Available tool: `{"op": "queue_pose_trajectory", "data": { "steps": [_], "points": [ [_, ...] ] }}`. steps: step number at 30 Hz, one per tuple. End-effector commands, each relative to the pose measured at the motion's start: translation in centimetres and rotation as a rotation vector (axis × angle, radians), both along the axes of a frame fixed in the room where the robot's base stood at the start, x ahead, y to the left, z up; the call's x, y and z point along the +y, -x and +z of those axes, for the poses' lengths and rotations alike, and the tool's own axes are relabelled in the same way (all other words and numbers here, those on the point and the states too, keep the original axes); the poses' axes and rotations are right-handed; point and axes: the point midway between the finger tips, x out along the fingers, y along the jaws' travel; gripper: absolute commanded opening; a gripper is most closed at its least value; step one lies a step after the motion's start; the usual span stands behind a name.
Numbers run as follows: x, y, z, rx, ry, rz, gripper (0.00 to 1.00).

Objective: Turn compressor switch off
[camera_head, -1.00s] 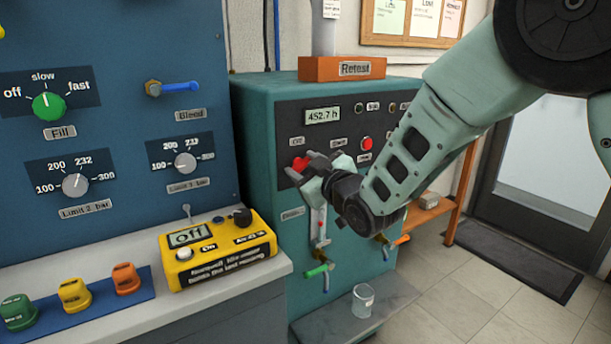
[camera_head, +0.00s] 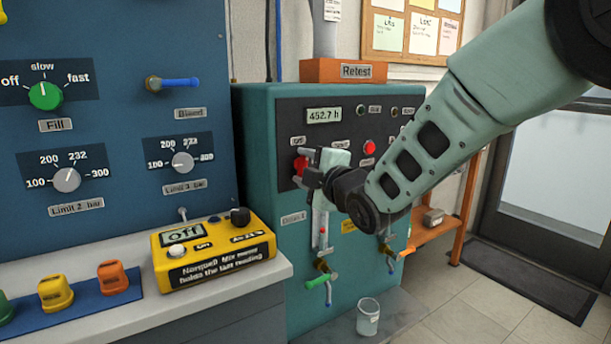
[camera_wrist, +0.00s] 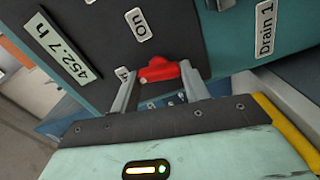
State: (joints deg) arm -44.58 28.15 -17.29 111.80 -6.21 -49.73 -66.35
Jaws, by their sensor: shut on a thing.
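The red switch knob (camera_head: 300,165) sits on the black panel of the teal compressor cabinet (camera_head: 257,150). In the wrist view the knob (camera_wrist: 158,70) shows between the two grey fingers of my gripper (camera_wrist: 165,82), which is shut on it. An "On" label (camera_wrist: 138,24) shows beyond the knob, and a second label beside the left finger is partly hidden. In the head view my gripper (camera_head: 306,170) is at the knob and covers part of it. The knob's exact pointing direction is hard to tell.
The hour display (camera_head: 324,115) reads 452.7 h. A red button (camera_head: 369,147) is right of the knob. Drain valves with a green handle (camera_head: 316,281) hang below my gripper, above a glass beaker (camera_head: 368,318). A yellow meter (camera_head: 213,254) stands on the bench at left.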

Motion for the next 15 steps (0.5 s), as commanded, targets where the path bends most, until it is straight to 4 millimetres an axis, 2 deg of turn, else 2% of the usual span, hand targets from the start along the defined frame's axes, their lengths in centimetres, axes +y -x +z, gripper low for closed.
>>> {"op": "queue_pose_trajectory", "data": {
  "steps": [6,15],
  "points": [
    [0.1,0.09,-0.25,-0.07,0.105,0.002,0.23],
    [0.05,0.06,-0.26,-0.114,0.173,0.001,0.23]
  ]
}}
